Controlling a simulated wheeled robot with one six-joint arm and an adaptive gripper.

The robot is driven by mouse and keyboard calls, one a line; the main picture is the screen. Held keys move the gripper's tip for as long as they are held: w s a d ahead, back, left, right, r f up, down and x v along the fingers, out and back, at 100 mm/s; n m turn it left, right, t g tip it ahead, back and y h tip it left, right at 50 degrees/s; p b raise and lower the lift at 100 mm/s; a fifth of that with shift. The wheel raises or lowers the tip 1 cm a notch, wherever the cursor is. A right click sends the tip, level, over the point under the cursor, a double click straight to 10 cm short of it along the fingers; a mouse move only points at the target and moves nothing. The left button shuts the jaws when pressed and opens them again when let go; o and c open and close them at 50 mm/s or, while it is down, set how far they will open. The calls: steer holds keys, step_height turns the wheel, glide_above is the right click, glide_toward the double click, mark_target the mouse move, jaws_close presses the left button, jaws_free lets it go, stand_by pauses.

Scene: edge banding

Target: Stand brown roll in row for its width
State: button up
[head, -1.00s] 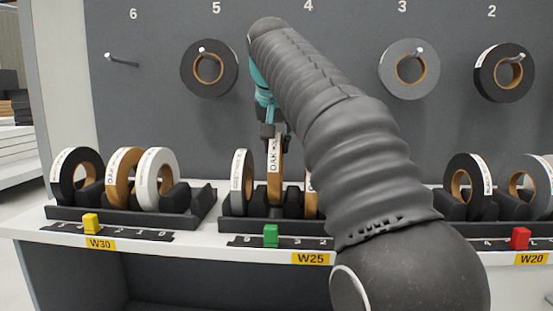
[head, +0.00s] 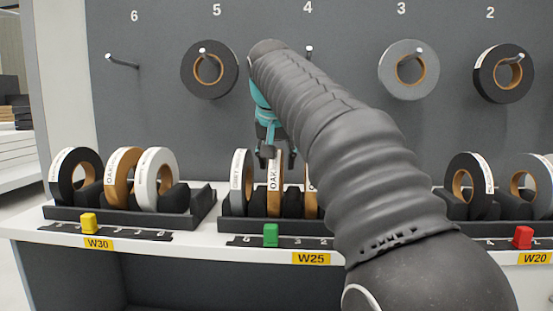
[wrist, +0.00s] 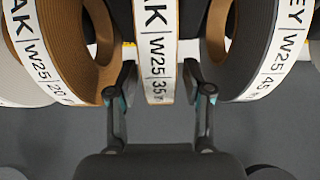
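The brown roll (head: 274,190), labelled OAK, stands upright in a slot of the black W25 rack (head: 230,209). In the wrist view the brown roll (wrist: 157,45) shows its label W25 35 between my fingertips. My gripper (head: 278,156) is just above the roll in the head view. In the wrist view my gripper (wrist: 160,84) is open, with a gap on each side of the roll. A grey roll (head: 239,180) stands to its left in the rack, and another brown roll (head: 311,203) stands to its right, partly hidden by my arm.
The W30 rack (head: 120,216) at left holds black, brown and white rolls. The W20 rack at right holds a black roll (head: 467,187) and another roll. A green block (head: 271,234) sits before W25. Rolls hang on pegs 5, 3 and 2; pegs 6 and 4 are bare.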

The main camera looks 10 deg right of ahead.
steer(key=shift+r, duration=0.1)
steer(key=shift+r+p, duration=0.3)
steer(key=p+v, duration=0.2)
steer(key=v, duration=1)
steer(key=s+f+n, duration=0.1)
steer(key=s+f, duration=0.7)
steer(key=f, duration=0.5)
steer(key=s+d+f+n+y, duration=0.1)
steer(key=s+f, duration=0.7)
steer(key=f, duration=0.4)
steer(key=s+d+f+n+y, duration=0.1)
steer(key=s+f, duration=0.7)
steer(key=f, duration=0.5)
steer(key=shift+s+f+n+g, duration=0.2)
steer(key=shift+f+n+g, duration=0.1)
steer(key=shift+f, duration=0.05)
